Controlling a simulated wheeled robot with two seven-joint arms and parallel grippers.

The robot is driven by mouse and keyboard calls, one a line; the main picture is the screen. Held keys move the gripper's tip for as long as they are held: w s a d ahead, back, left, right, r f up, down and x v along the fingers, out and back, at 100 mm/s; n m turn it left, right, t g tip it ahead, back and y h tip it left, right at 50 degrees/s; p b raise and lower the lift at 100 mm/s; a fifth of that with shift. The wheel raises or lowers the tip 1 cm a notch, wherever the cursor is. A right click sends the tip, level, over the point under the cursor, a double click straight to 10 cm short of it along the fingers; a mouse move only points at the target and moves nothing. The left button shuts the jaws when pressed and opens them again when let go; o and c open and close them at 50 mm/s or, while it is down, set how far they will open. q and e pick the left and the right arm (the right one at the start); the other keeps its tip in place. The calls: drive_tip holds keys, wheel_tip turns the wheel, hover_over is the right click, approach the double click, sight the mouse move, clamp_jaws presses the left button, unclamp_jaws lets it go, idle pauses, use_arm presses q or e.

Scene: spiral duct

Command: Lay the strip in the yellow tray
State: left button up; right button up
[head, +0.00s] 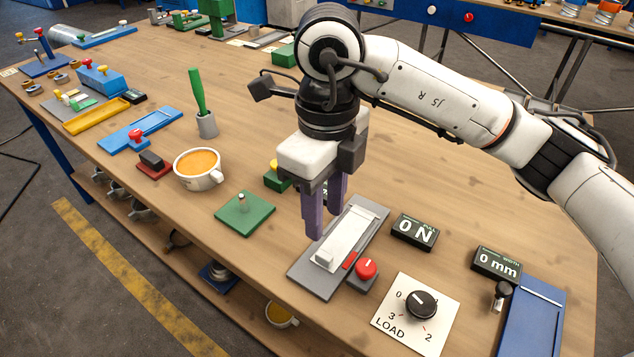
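The yellow tray (97,117) lies at the left of the bench, long and shallow, and looks empty. No thing is plainly marked as the strip. A long pale flat piece (350,236) lies on a grey plate (312,279) near the bench's front, with a small raised block at its near end; I cannot tell whether it is the strip. My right gripper (325,221) points down over the far-left side of this plate. Its purple fingers are apart, with nothing seen between them. Whether the fingertips touch anything is unclear. My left gripper is not in view.
A red knob (366,268), a "0 N" display (415,232), a "0 mm" display (497,264) and a LOAD dial (420,304) stand right of the plate. A cup (198,170), a green plate (245,214) and blue fixtures lie to the left. Bare wood lies around them.

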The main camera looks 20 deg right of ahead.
sight(324, 254)
drive_tip(key=f, duration=0.3)
drive_tip(key=shift+s, duration=0.4)
wheel_tip(324, 254, down, 5)
drive_tip(key=shift+w+p, duration=0.1)
drive_tip(key=shift+p, duration=0.25)
drive_tip(key=shift+f, duration=0.45)
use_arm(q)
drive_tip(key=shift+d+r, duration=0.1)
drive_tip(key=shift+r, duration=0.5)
use_arm(e)
drive_tip(key=shift+w, duration=0.1)
clamp_jaws()
drive_tip(key=c, duration=0.8)
unclamp_jaws()
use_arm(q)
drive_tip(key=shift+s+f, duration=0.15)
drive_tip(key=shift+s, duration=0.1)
use_arm(e)
clamp_jaws()
